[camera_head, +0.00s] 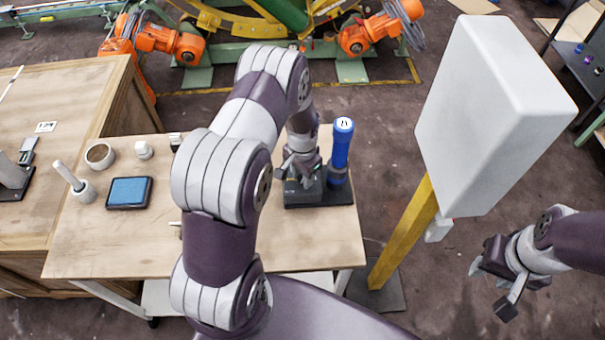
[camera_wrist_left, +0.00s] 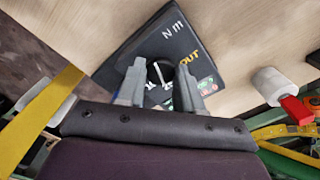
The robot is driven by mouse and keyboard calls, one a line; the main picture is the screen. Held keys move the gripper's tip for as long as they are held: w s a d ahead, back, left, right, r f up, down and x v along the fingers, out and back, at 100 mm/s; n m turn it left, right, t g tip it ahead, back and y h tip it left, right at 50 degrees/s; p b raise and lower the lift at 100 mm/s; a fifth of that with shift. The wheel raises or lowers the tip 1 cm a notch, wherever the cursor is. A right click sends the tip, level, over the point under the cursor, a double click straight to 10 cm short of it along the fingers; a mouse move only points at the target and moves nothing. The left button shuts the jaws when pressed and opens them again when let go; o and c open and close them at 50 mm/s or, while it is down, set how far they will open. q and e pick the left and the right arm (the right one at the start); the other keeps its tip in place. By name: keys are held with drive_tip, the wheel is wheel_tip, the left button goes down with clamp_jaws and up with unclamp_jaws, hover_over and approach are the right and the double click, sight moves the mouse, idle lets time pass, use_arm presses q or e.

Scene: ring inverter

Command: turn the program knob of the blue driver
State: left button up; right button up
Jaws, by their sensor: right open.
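The blue driver (camera_head: 339,152) stands upright, with a white top, at the right of a dark base (camera_head: 333,197) near the table's right side. My left gripper (camera_head: 300,172) points down over the left part of that base. In the left wrist view the base (camera_wrist_left: 150,38) shows "N", "III" and "OUT" markings. There my left gripper's two fingers (camera_wrist_left: 161,82) stand apart on either side of the dark program knob, which has a white pointer line (camera_wrist_left: 164,76). I cannot tell if they touch it. My right gripper (camera_head: 497,283) is open and empty, off the table.
A white box (camera_head: 490,110) on a yellow post (camera_head: 405,232) rises right of the table.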

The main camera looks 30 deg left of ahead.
idle(0.3)
use_arm(q)
drive_tip(key=n, duration=0.3)
drive_tip(key=shift+n+b, duration=0.3)
drive_tip(key=shift+w+r+n, duration=0.1)
drive_tip(key=shift+n, duration=2)
drive_tip(key=o, duration=1)
drive_tip(key=shift+o, duration=0.2)
wheel_tip(320, 180, up, 13)
drive_tip(key=b, duration=0.2)
drive_tip(key=shift+b, duration=0.3)
